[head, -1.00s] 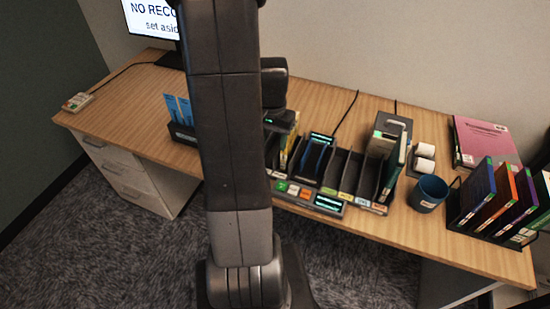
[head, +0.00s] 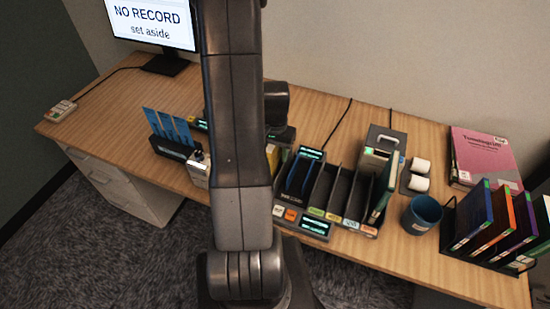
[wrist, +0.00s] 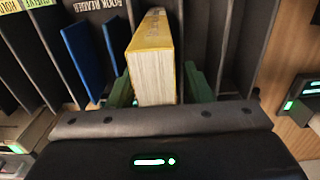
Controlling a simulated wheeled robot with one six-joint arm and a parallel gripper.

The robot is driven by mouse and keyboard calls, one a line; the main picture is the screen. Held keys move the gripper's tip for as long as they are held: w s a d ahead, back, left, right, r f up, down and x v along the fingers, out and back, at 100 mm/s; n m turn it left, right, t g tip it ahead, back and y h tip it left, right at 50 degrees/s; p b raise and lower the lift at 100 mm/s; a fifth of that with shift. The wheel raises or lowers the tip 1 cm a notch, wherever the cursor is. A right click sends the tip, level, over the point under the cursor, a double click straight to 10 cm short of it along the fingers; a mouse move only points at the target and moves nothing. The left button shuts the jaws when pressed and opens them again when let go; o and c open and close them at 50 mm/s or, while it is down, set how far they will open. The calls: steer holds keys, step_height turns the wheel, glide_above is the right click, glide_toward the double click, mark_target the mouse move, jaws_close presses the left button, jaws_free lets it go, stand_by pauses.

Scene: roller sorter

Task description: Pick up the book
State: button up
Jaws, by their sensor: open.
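A thick yellow book (wrist: 154,62) stands upright in a slot of the dark sorter (wrist: 262,45), its pale page edges toward the wrist camera. My gripper (wrist: 157,88) is open, with one green finger on each side of this book. I cannot tell whether either finger touches it. In the head view a small part of the yellow book (head: 273,157) shows just right of my arm, which hides the gripper's fingers.
Blue dividers or books (wrist: 84,57) stand left of the yellow book. In the head view, a blue mug (head: 421,214), a rack of coloured books (head: 447,226) and a pink book (head: 482,157) are on the right. A monitor reads "NO RECORD set aside" (head: 152,22).

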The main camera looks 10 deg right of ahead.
jaws_close()
steer(key=shift+r, duration=0.15)
